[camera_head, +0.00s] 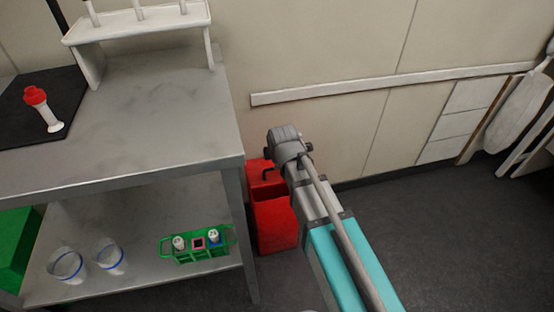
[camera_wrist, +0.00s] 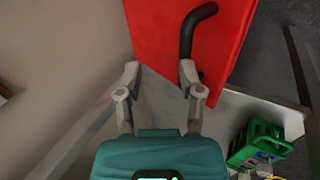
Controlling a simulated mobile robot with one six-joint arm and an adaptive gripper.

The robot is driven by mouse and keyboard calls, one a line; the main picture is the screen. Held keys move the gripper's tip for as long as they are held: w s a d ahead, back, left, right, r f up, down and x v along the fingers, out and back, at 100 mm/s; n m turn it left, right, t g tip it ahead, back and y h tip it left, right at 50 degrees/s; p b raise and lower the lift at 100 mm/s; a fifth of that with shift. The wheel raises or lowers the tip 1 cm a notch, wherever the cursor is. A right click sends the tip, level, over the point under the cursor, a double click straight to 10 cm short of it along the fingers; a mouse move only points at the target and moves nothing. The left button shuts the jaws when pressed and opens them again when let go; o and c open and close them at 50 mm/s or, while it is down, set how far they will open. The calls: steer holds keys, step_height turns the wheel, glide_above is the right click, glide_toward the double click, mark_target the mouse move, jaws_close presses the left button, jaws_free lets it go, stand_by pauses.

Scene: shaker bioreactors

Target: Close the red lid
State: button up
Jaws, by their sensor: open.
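A red bin (camera_head: 275,226) stands on the floor beside the metal bench's right end. Its red lid (camera_head: 262,182) shows at the bin's back, partly behind my arm, and looks raised, though its exact angle is unclear. The lid has a black handle (camera_head: 268,171). In the wrist view the lid (camera_wrist: 160,35) is a flat red panel ahead of my gripper, with the curved black handle (camera_wrist: 186,40) on it. My gripper (camera_wrist: 159,74) is open and empty. Its right fingertip is close to the handle's lower part; contact cannot be told. The fingers are hidden in the head view.
The metal bench (camera_head: 150,130) stands left of the bin. Its lower shelf holds a green rack (camera_head: 198,246), also in the wrist view (camera_wrist: 260,142), and clear beakers (camera_head: 66,265). A wall is behind; floor is open right.

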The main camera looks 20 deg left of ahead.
steer(key=shift+s, duration=0.1)
steer(key=c, duration=0.4)
steer(key=shift+d, duration=0.25)
steer(key=shift+c, duration=1)
steer(key=shift+d+m, duration=0.3)
steer(key=shift+d, duration=0.05)
jaws_close()
steer(key=w+d+f+m+g+h, duration=0.1)
steer(key=d+m, duration=0.5)
steer(key=d, duration=0.6)
steer(key=w+d+f+m+g+h, duration=0.1)
steer(key=w+d+m+h, duration=0.1)
steer(key=d+m, duration=0.65)
steer(key=s+d+m, duration=0.2)
steer(key=d+m, duration=0.1)
steer(key=d, duration=0.4)
steer(key=s+d+m+g, duration=0.1)
steer(key=d+m, duration=0.3)
steer(key=d, duration=0.4)
steer(key=s+d+m+g, duration=0.1)
steer(key=s+d+m, duration=0.2)
steer(key=d, duration=0.5)
steer(key=shift+s+d, duration=0.2)
steer(key=shift+s, duration=0.05)
steer(key=shift+a, duration=0.15)
